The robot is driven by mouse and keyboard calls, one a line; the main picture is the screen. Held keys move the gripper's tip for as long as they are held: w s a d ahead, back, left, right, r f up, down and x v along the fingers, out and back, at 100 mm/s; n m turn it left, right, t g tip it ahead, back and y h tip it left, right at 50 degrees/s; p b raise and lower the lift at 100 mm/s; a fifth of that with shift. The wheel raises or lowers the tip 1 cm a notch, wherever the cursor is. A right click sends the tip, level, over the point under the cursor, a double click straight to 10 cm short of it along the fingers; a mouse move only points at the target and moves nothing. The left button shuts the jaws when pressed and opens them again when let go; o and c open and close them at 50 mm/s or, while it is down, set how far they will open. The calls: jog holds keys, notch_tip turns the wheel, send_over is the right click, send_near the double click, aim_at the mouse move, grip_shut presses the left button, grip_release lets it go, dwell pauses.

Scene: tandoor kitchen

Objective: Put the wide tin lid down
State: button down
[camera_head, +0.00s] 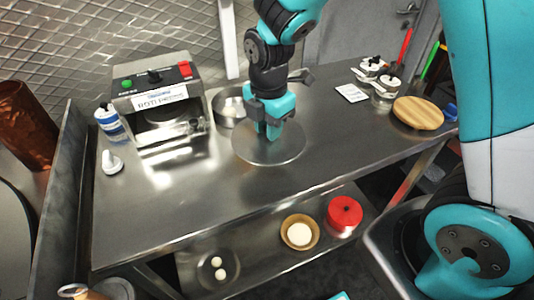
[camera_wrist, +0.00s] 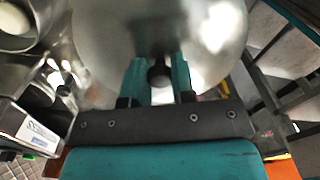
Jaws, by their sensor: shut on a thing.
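The wide tin lid (camera_head: 255,151) is a round, flat, shiny metal disc below my gripper (camera_head: 273,132) in the head view. In the wrist view the lid (camera_wrist: 105,40) fills the upper middle, and my gripper (camera_wrist: 158,76) is shut on its dark knob (camera_wrist: 159,75). The lid is level or nearly so, over the middle of the steel table (camera_head: 200,195). I cannot tell whether it touches the tabletop or hangs just above it.
A roti machine (camera_head: 163,110) stands left of the lid, with a metal bowl (camera_head: 229,103) close behind it. A bottle (camera_head: 110,124) is at far left. Canisters (camera_head: 384,95) and a round wooden board (camera_head: 418,113) are at right. The table's front is clear.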

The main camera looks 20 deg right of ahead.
notch_tip(320, 180, down, 9)
jog(key=shift+f, duration=0.1)
dwell(0.3)
jog(key=shift+f, duration=0.2)
jog(key=c, duration=0.9)
grip_release()
jog(key=shift+r, duration=0.1)
jog(key=shift+c, duration=0.2)
jog(key=shift+r, duration=0.1)
